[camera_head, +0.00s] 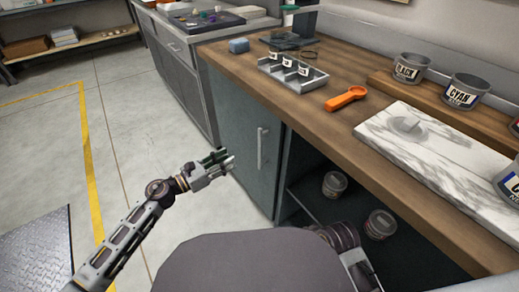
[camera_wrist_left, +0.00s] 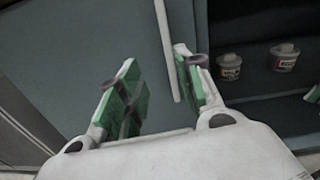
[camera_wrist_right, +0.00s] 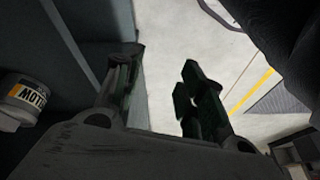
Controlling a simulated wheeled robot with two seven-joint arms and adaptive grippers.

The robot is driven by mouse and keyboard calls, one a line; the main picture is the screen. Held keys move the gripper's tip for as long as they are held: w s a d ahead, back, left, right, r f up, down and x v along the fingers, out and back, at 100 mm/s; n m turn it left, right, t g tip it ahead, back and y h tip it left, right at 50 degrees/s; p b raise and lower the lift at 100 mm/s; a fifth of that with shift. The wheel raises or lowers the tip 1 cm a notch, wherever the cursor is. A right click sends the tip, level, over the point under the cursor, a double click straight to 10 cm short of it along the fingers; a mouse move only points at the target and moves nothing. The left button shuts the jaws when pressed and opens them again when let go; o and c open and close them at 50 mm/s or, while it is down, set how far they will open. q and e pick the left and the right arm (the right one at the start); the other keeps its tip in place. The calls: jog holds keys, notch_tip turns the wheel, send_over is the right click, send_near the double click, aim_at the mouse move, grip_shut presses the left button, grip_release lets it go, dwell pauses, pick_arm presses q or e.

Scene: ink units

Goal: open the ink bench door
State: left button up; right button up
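The ink bench door (camera_head: 240,135) is a grey-blue panel under the wooden top, with a pale vertical bar handle (camera_head: 261,149). The space right of it is uncovered; I cannot tell whether the panel stands slightly ajar. My left gripper (camera_head: 228,160) is open and empty, just left of the handle. In the left wrist view, the handle (camera_wrist_left: 165,45) appears between the green-padded fingers (camera_wrist_left: 160,85), closer to the right one; no contact is clear. My right gripper (camera_wrist_right: 158,82) is open and empty, low by the cabinet in the right wrist view.
Ink cans (camera_head: 334,184) stand inside the uncovered cabinet space. The wooden top (camera_head: 330,125) holds a grey tray (camera_head: 300,78), an orange tool (camera_head: 346,98), a marble slab (camera_head: 430,145) and labelled cans (camera_head: 409,68). The floor (camera_head: 130,120) left of the door is clear.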

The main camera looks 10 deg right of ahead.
aim_at(259, 144)
pick_arm(q)
jog(key=shift+s+d+r+m+g, duration=0.25)
jog(key=shift+s+d+m+g, duration=0.1)
jog(key=shift+m, duration=0.25)
pick_arm(e)
jog(key=shift+s+r, duration=0.2)
jog(key=shift+r, duration=0.25)
pick_arm(q)
jog(key=shift+w+d, duration=0.1)
jog(key=x, duration=0.6)
jog(key=b+x, duration=0.1)
jog(key=x, duration=0.5)
jog(key=shift+w+d+r, duration=0.1)
jog(key=shift+d+r, duration=0.1)
jog(key=shift+d, duration=0.1)
jog(key=shift+w+d, duration=0.25)
jog(key=shift+d, duration=0.2)
pick_arm(e)
jog(key=shift+x, duration=1.1)
jog(key=shift+s+a, duration=0.1)
jog(key=shift+a, duration=0.05)
pick_arm(q)
grip_shut()
